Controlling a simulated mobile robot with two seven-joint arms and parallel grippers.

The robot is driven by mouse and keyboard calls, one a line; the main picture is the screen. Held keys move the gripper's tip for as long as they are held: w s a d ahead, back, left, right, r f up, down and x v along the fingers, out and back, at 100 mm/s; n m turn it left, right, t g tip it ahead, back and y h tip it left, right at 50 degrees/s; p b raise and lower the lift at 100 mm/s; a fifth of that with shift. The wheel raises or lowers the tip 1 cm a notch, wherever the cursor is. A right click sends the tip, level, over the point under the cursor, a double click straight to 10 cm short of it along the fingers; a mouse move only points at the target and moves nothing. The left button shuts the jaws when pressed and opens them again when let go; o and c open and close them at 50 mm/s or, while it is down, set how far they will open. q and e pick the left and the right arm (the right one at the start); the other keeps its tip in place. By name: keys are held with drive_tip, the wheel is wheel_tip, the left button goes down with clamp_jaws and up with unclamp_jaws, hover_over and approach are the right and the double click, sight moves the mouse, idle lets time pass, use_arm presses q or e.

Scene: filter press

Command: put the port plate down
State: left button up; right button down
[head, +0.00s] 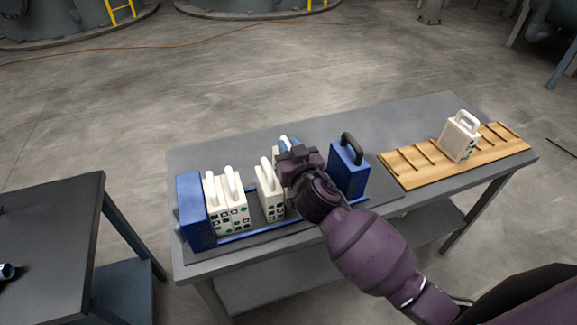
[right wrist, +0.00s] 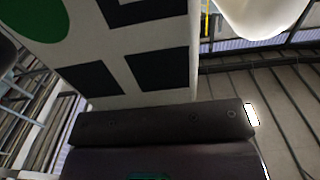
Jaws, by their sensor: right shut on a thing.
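My right gripper (head: 298,162) is above the press on the grey table, between its blue end blocks. It is shut on a pale plate, taken as the port plate (head: 285,143), mostly hidden behind the gripper in the head view. In the right wrist view a white plate face (right wrist: 130,45) with black squares and a green disc stands close behind the dark finger, with a white handle (right wrist: 262,15) at upper right. Whether the held plate touches the rails is hidden. My left gripper is not in view.
White handled plates (head: 229,208) stand near the left blue block (head: 194,212); another white plate (head: 266,200) stands just left of my gripper. The right blue block (head: 348,168) has a black handle. A slatted wooden rack (head: 405,172) at right carries one white plate (head: 459,138), with free slots.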

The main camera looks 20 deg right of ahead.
sight(288, 192)
drive_tip(key=shift+f, duration=0.55)
wheel_tip(288, 192, down, 4)
drive_tip(key=shift+f+b, duration=0.1)
drive_tip(key=shift+b, duration=0.55)
drive_tip(key=c, duration=1.5)
unclamp_jaws()
drive_tip(key=shift+f, duration=0.1)
drive_tip(key=o, duration=0.4)
